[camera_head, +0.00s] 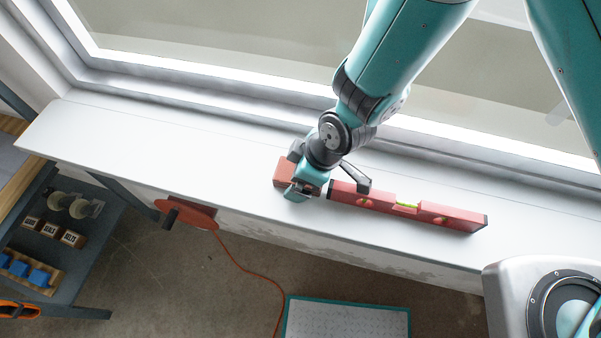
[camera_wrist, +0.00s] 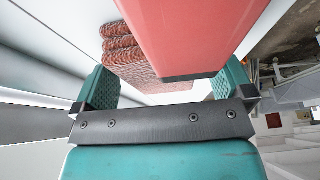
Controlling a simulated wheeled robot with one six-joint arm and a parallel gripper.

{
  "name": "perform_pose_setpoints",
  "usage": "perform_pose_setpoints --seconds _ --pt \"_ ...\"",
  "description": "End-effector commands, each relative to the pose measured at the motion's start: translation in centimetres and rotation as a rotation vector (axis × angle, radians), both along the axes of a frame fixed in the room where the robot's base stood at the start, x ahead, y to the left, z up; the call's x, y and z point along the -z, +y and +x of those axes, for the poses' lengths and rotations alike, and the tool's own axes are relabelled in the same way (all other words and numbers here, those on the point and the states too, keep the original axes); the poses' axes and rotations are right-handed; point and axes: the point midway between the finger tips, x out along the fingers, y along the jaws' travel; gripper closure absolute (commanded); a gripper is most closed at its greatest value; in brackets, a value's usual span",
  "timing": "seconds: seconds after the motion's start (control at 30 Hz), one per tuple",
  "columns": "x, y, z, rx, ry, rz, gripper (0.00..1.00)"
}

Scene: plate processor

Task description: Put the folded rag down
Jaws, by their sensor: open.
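The folded rag (camera_head: 284,173), brick red, lies on the white window sill (camera_head: 130,137). In the wrist view the rag (camera_wrist: 124,48) shows its woven, stacked folds just beyond my fingers, partly hidden behind a red spirit level. My gripper (camera_head: 306,187) is low over the sill at the rag, by the left end of the level, and covers part of the rag in the head view. In the wrist view my gripper (camera_wrist: 166,86) has its two teal fingers wide apart, with nothing clamped between them. I cannot tell whether a finger touches the rag.
The red spirit level (camera_head: 385,203) lies along the sill to the right, very near my gripper. The window frame (camera_head: 230,98) runs behind. The sill is clear to the left. Below are a shelf with small blocks (camera_head: 73,238) and an orange cable (camera_head: 250,272).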

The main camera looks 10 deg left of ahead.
Motion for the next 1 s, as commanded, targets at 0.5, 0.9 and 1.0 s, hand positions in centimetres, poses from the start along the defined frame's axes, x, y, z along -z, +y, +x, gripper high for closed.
perform_pose_setpoints --seconds 0.5,0.9,1.0 --pt "0.1 0.0 0.0 0.0 0.0 0.0 0.59" --pt "-1.8 0.1 0.1 0.0 -0.004 0.004 0.59" --pt "-3.5 0.1 0.1 0.001 -0.005 0.004 0.59"
